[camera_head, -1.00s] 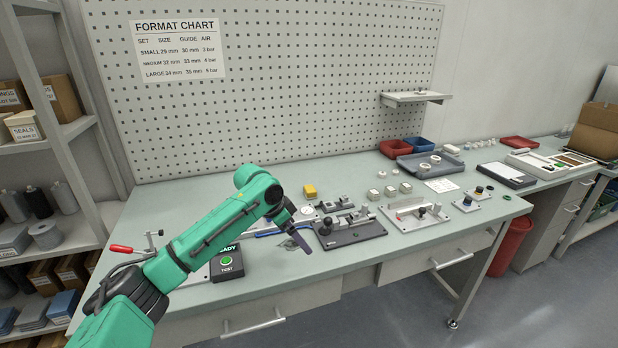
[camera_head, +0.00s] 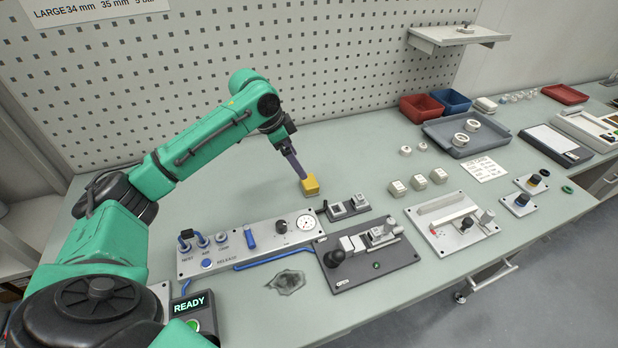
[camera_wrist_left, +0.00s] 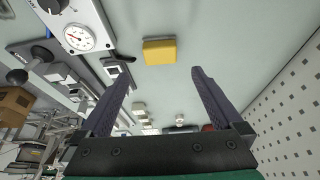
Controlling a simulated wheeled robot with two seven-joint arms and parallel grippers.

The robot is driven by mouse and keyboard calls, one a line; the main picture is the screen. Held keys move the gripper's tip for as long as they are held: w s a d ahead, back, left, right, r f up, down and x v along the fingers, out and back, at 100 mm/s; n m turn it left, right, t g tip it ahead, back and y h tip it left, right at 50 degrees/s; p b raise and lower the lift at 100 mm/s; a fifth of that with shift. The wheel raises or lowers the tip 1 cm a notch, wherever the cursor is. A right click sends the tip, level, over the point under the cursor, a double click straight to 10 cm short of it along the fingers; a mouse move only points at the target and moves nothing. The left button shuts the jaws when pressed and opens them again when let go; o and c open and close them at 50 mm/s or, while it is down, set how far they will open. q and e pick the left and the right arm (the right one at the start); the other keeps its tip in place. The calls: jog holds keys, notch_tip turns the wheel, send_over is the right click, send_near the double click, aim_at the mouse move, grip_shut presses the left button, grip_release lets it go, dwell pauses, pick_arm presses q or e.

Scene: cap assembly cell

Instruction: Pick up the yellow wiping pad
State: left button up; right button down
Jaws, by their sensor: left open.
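The yellow wiping pad (camera_head: 310,186) is a small block on the bench behind the dial panel. It also shows in the left wrist view (camera_wrist_left: 160,51), ahead of and between the two fingers. My left gripper (camera_head: 303,174) is at the pad in the head view, its fingertips overlapping the pad's upper edge. In the left wrist view my left gripper (camera_wrist_left: 162,75) has its dark fingers wide apart with nothing between them. I cannot tell whether a finger touches the pad. My right gripper is not in view.
A control panel with a dial (camera_head: 250,240) and a dark fixture plate (camera_head: 368,255) stand in front of the pad. A small clamp block (camera_head: 347,207) sits close to its right. The bench behind the pad is clear.

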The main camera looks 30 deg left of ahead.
aim_at(309, 180)
pick_arm(q)
jog(key=x, duration=0.3)
jog(key=shift+d+f, duration=0.15)
jog(key=shift+f, duration=0.1)
jog(key=p+x, duration=0.1)
jog(key=x, duration=0.4)
jog(key=shift+w+f+p, duration=0.15)
jog(key=shift+f+p, duration=0.2)
jog(key=shift+p, duration=0.05)
jog(key=shift+f, duration=0.2)
jog(key=shift+w+f, duration=0.1)
jog(key=shift+c, duration=0.3)
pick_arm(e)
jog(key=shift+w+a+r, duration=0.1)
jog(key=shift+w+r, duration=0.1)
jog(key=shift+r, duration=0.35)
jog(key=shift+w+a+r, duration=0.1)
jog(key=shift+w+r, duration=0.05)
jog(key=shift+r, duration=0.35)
pick_arm(q)
jog(key=c, duration=1.2)
jog(key=shift+r, duration=0.55)
notch_tip(309, 180, up, 19)
jog(key=b, duration=0.1)
jog(key=shift+b, duration=0.35)
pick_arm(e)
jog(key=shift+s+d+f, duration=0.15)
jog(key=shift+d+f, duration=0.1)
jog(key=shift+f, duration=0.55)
